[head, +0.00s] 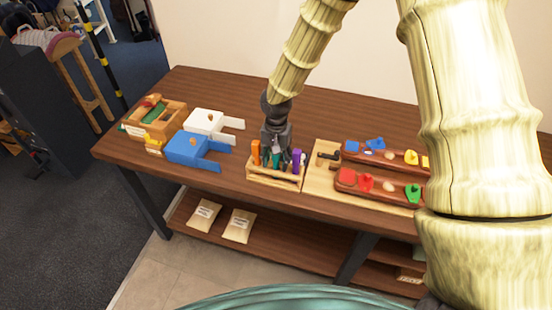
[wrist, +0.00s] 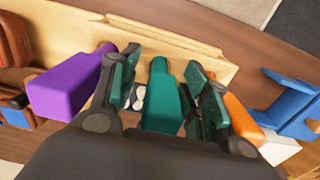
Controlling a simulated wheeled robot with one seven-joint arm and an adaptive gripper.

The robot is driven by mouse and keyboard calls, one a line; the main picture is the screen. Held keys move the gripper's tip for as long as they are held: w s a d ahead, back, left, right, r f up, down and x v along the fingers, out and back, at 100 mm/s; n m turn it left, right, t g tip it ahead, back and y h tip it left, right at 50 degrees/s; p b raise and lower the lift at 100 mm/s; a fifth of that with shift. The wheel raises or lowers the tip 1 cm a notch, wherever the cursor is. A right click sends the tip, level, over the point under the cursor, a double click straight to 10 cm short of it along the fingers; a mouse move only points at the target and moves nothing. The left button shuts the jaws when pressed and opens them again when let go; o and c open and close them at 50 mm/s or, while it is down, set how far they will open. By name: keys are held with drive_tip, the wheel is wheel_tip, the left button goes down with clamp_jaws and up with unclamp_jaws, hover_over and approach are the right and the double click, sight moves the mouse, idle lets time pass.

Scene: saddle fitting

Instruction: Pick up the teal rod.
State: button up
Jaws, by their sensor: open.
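The teal rod (wrist: 162,100) stands in a light wooden rack, between the purple rod (wrist: 68,86) and the orange rod (wrist: 238,116). My gripper (wrist: 165,82) is open, with one finger on each side of the teal rod. In the wrist view a gap shows between the rod and the left finger; the right finger is close to it, and I cannot tell if they touch. In the head view my gripper (head: 277,150) points down over the rack (head: 272,180), and the teal rod (head: 276,160) is partly hidden by it.
A wooden board with two dark trays (head: 378,186) of coloured pieces lies right of the rack. A blue block with prongs (head: 190,148), a white one (head: 205,122) and a wooden box (head: 160,115) are at left. The table (head: 330,112) is bare behind the rack.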

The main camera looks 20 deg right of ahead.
clamp_jaws()
idle(0.4)
drive_tip(key=shift+r+b, duration=1.8)
drive_tip(key=shift+r, duration=3.2)
